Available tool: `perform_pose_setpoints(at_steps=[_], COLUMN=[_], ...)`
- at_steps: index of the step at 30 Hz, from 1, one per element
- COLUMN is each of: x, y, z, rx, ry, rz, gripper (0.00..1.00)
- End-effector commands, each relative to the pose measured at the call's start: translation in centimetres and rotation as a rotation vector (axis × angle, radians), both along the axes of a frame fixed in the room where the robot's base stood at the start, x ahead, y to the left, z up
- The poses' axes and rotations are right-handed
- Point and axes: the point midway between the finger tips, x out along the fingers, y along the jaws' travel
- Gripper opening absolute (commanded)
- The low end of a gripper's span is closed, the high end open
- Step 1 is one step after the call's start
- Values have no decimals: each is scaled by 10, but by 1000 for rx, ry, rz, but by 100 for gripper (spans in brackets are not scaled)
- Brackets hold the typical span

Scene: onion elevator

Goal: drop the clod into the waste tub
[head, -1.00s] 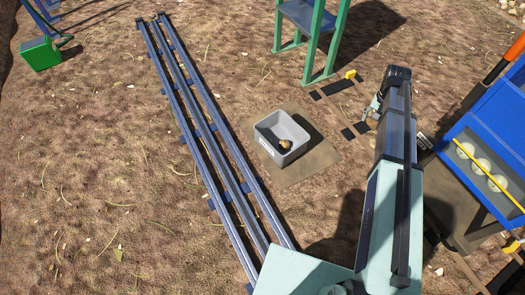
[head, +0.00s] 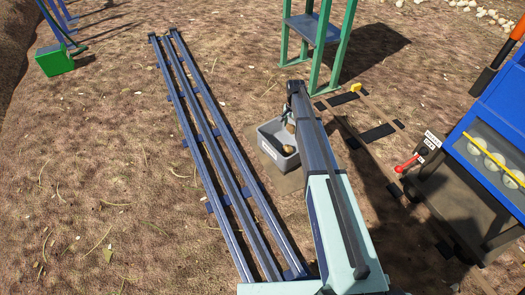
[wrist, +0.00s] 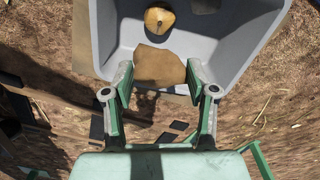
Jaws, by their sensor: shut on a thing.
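The waste tub (head: 270,143) is a grey open box on the ground right of the rails, partly hidden by my arm in the head view. In the wrist view its pale inside wall (wrist: 225,62) fills the upper middle. My gripper (wrist: 160,88) is shut on the clod (wrist: 160,66), a rough brown lump between the fingertips. The clod also shows small beside my arm in the head view (head: 291,126). Gripper and clod are over the near side of the tub. A round yellowish-brown piece (wrist: 159,20) lies inside the tub.
Blue rails (head: 205,140) run along the left of the tub. A brown mat (head: 288,184) lies under it. A green-legged stand (head: 318,45) is behind, and a blue machine (head: 490,130) with a red handle (head: 405,165) is at right. A green bin (head: 54,60) is far left.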

Motion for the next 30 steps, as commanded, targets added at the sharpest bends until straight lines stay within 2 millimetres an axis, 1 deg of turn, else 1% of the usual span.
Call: perform_pose_setpoints(at_steps=[1,2,6,11,24,30], x=[7,9,10,10,9,10], y=[0,-1,-1,0,0,0], z=[0,0,-1,-7,-52,-60], rx=[0,0,0,0,0,0], ry=[0,0,0,0,0,0], rz=[-31,-56,-126,-143,-140,-140], gripper=[0,0,0,0,0,0])
